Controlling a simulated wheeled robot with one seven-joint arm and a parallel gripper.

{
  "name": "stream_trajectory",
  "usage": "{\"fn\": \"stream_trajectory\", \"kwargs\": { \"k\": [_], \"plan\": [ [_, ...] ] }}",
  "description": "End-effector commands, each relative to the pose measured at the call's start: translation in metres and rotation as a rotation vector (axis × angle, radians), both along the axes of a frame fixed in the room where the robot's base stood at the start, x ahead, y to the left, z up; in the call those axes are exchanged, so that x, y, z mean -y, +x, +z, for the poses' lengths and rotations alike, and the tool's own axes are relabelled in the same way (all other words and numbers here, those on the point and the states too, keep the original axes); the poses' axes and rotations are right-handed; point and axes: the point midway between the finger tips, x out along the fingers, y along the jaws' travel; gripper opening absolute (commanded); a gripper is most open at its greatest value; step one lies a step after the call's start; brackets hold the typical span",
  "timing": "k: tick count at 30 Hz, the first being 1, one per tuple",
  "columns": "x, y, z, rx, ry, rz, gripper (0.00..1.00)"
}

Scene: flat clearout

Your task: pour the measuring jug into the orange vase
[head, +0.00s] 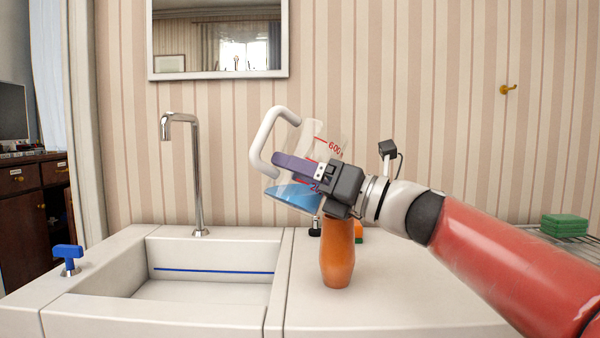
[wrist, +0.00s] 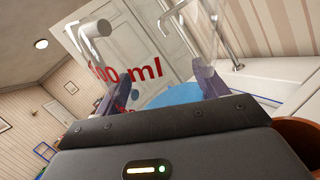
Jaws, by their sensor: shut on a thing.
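The measuring jug (head: 312,140) is clear, with a white handle on its left and red markings. Blue liquid lies in its lower part. My gripper (head: 293,165) is shut on the jug and holds it tilted above the counter. The jug also shows in the wrist view (wrist: 152,62), between the purple fingers. The orange vase (head: 337,252) stands upright on the counter, just below my gripper; its top is hidden behind the gripper. A brown-orange rim, likely the vase (wrist: 300,138), shows at the lower right of the wrist view. I see no liquid leaving the jug.
A white sink (head: 205,290) with a tall metal tap (head: 192,170) is to the left. A blue valve handle (head: 68,256) is at its left edge. A black-topped item (head: 315,227) stands behind the vase. Green sponges (head: 564,225) rest on a rack at the right.

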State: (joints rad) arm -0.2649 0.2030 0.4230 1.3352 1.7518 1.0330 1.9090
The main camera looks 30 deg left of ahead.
Motion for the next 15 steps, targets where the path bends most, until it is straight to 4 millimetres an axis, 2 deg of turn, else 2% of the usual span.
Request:
{"fn": "stream_trajectory", "kwargs": {
  "k": [5, 15],
  "plan": [
    [-0.0007, -0.0033, 0.0002, -0.108, 0.037, 0.000, 0.36],
    [-0.0009, -0.0034, 0.0007, -0.111, 0.039, 0.001, 0.36]
  ]
}}
